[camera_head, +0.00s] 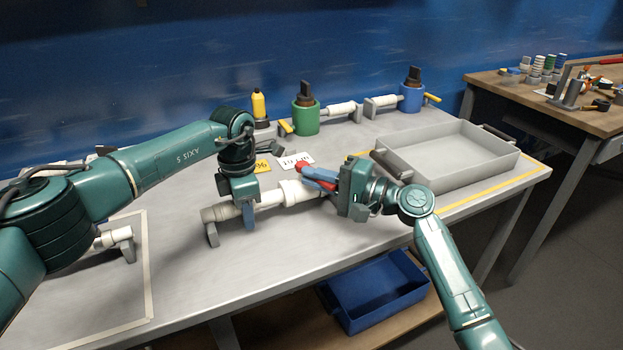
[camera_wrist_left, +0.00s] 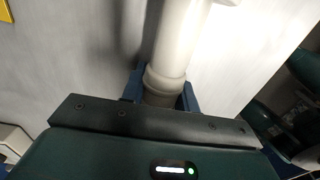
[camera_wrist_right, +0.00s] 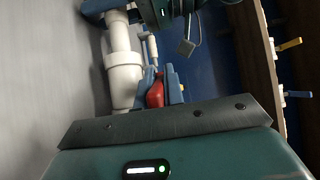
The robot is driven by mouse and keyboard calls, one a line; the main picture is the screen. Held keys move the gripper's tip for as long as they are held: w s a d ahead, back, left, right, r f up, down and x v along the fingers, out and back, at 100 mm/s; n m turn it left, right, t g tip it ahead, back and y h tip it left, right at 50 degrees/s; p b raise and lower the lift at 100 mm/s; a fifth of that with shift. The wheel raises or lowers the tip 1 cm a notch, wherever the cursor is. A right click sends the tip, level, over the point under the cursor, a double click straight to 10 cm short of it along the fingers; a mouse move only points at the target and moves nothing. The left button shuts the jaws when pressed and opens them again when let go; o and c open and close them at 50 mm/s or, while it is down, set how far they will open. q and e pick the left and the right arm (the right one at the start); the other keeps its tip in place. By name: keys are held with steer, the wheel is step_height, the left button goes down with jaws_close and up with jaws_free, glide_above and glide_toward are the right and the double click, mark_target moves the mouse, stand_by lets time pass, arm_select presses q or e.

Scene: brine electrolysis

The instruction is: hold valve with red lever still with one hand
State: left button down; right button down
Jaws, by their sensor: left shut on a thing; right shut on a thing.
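The valve with the red lever is part of a white pipe piece lying across the table; its white body (camera_head: 297,192) shows at the middle of the head view and in the right wrist view (camera_wrist_right: 124,80). My left gripper (camera_head: 247,210) is shut around the pipe left of the valve body. In the left wrist view its blue fingers flank the pale pipe (camera_wrist_left: 173,50). My right gripper (camera_head: 318,180) is shut on the red lever (camera_head: 306,168), which shows between its blue fingers in the right wrist view (camera_wrist_right: 155,93). The lever's far part is hidden.
A grey tray (camera_head: 455,172) stands at the right, a green container (camera_head: 305,120) and a blue container (camera_head: 411,98) at the back. Yellow and white labels (camera_head: 296,160) lie behind the valve. A blue crate (camera_head: 345,318) sits below the table. The front middle tabletop is clear.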

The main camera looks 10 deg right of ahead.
steer(key=n+g+y, duration=0.1)
steer(key=n+g, duration=0.1)
steer(key=g, duration=0.1)
steer(key=w+d+n+g+y, duration=0.1)
steer(key=n+g, duration=0.1)
steer(key=d+n+g+y, duration=0.1)
steer(key=g, duration=0.2)
steer(key=shift+w+f+n+g, duration=0.1)
steer(key=shift+w+n+g, duration=0.2)
steer(key=shift+w+n, duration=0.1)
steer(key=shift+s+g, duration=0.1)
steer(key=shift+g, duration=0.2)
steer(key=c, duration=1.5)
jaws_free()
steer(key=d, duration=1.2)
steer(key=shift+s, duration=0.25)
